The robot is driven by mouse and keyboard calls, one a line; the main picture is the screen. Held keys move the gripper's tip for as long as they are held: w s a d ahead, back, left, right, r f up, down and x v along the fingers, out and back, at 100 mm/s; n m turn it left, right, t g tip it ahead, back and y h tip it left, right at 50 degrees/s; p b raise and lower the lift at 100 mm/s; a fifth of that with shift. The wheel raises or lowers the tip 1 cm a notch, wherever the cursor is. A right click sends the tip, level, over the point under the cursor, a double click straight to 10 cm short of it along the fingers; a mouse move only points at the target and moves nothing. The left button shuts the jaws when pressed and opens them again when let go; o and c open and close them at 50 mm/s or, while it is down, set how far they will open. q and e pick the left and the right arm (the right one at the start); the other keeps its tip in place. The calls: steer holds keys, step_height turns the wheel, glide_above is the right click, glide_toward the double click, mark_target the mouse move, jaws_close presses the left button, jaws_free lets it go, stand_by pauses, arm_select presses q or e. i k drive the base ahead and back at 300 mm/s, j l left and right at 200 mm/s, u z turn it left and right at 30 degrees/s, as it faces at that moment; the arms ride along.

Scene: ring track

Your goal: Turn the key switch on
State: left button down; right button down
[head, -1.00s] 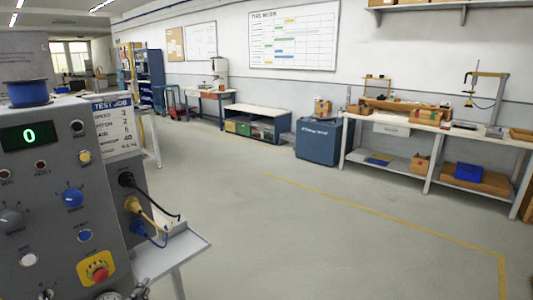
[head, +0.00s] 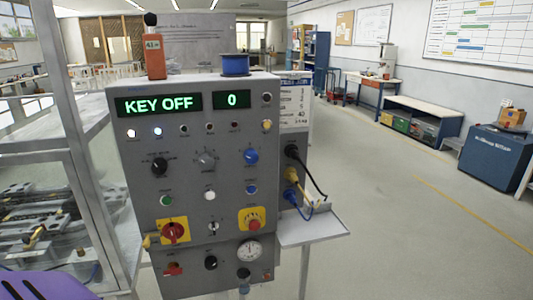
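A grey control panel (head: 130,190) stands in the left half of the head view. Its wide display (head: 160,104) reads "KEY OFF" in green. A small silver switch (head: 212,229) sits low in the middle of the panel, between a red rotary switch on a yellow plate (head: 174,232) and a red button on a yellow plate (head: 251,219). It looks like the key switch, but it is too small to tell its exact position. Neither of my grippers shows in the view.
Plugs and cables (head: 295,180) stick out from the panel's right side above a small grey shelf (head: 315,228). A framed rack with clear panes (head: 90,165) stands close on the left. The floor on the right is clear up to a blue cabinet (head: 490,157).

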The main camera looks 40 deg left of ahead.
mark_target(214, 225)
steer(key=u, duration=1.55)
